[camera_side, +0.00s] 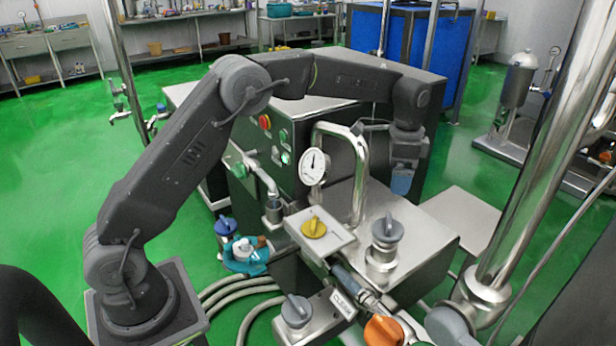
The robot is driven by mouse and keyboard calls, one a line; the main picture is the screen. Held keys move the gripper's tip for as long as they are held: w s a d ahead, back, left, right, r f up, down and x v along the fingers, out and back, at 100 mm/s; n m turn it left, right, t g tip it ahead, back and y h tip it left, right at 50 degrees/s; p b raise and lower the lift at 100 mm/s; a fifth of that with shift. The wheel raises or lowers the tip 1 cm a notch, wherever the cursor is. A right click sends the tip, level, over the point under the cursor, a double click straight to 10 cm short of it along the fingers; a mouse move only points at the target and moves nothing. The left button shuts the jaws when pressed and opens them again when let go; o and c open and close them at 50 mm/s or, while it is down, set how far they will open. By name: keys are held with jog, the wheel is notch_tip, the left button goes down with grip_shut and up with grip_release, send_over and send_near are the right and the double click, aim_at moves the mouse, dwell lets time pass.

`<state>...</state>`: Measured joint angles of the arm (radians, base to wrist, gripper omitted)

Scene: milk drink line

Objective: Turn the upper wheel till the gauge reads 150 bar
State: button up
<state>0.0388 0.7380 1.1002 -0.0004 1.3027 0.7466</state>
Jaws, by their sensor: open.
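A round white gauge (312,166) stands by the curved steel pipe; its needle points roughly upward, and its figures are too small to read. Several knob-like wheels show: a yellow one (314,227) on a tilted steel plate, a grey one (387,231) on a steel fitting to its right, a blue one (226,227) at left, and a grey one (295,309) and an orange one (383,331) lower down. I cannot tell which is the upper wheel.
The curved steel pipe (357,175) stands between my gripper and the gauge. A dark cabinet with buttons (265,121) is behind the gauge. A thick steel pipe (545,160) slants up at right. Hoses (240,290) run low at left. Open green floor lies left.

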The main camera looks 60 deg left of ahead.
aim_at(390, 221)
dwell(0.3)
notch_tip(390, 221, down, 14)
jog(key=shift+r, duration=0.1)
dwell(0.5)
jog(key=c, duration=0.9)
